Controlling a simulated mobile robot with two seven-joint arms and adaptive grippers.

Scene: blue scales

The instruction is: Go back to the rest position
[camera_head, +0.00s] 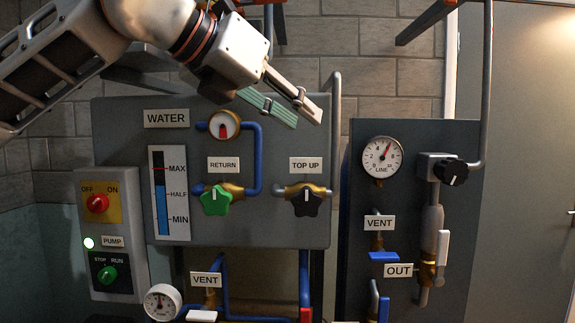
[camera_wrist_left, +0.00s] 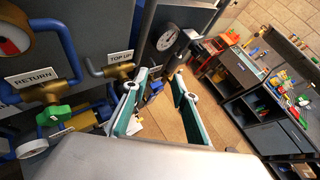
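My left arm comes in from the upper left in the head view. Its left gripper (camera_head: 306,118) is in front of the upper part of the water panel (camera_head: 270,222), above the TOP UP label. The two fingers are apart with nothing between them; the gap also shows in the left wrist view (camera_wrist_left: 160,88). The panel carries a green RETURN knob (camera_head: 215,200), a black TOP UP knob (camera_head: 306,201) and a level gauge (camera_head: 161,208), blue to about HALF. My right gripper is in neither view.
A pump box (camera_head: 109,235) with a red and a green switch stands at the left. A second panel (camera_head: 358,160) at the right has a LINE dial (camera_head: 382,157) and pipes. The left wrist view shows workbenches (camera_wrist_left: 255,100) beyond open floor (camera_wrist_left: 215,125).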

